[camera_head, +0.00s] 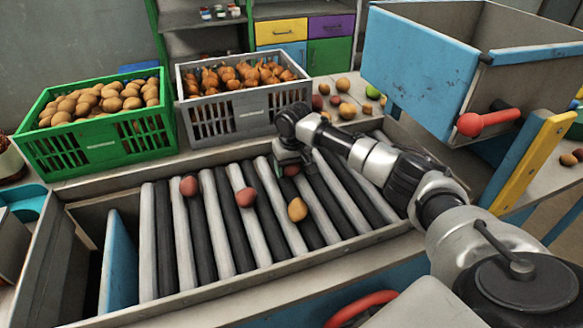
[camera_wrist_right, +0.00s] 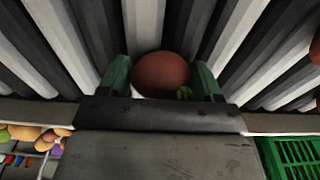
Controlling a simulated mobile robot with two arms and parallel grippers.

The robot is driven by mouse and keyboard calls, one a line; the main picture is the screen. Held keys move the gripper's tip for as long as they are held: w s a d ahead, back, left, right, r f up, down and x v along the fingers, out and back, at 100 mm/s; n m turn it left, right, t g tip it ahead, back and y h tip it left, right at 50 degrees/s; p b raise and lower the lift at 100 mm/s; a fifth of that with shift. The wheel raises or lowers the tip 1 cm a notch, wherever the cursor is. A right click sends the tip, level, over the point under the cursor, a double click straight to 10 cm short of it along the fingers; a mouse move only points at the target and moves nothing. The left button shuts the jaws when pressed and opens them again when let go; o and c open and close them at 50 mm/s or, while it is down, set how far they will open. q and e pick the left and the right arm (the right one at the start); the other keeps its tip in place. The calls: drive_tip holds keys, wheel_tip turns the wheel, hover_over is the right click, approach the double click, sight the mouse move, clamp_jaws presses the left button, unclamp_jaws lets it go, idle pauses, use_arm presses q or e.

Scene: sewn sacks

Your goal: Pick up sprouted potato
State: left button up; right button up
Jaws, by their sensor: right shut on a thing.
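My right gripper (camera_head: 290,164) reaches down over the far side of the roller conveyor (camera_head: 213,220). It is shut on a reddish-brown potato (camera_wrist_right: 160,72), which sits between its two green fingers in the right wrist view. A small green bit, like a sprout, shows at the potato's lower right edge. In the head view this potato (camera_head: 291,170) is partly hidden by the gripper and is at or just above the rollers. My left gripper is not in view.
Two reddish potatoes (camera_head: 189,186) (camera_head: 246,197) and a tan one (camera_head: 297,209) lie on the rollers. Behind stand a green crate of potatoes (camera_head: 97,140) and a grey crate of onions (camera_head: 245,110). A blue-sided hopper (camera_head: 420,70) stands at the right.

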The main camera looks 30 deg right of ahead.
drive_tip(key=shift+r, duration=0.1)
drive_tip(key=shift+r, duration=0.55)
wheel_tip(320, 180, up, 3)
drive_tip(key=shift+w+f+b, duration=0.1)
drive_tip(key=shift+f+b, duration=0.05)
drive_tip(key=shift+b, duration=0.25)
drive_tip(key=s+r, duration=0.7)
drive_tip(key=s, duration=0.5)
drive_tip(key=shift+a+b, duration=0.35)
drive_tip(key=shift+b, duration=0.1)
drive_tip(key=shift+w, duration=0.1)
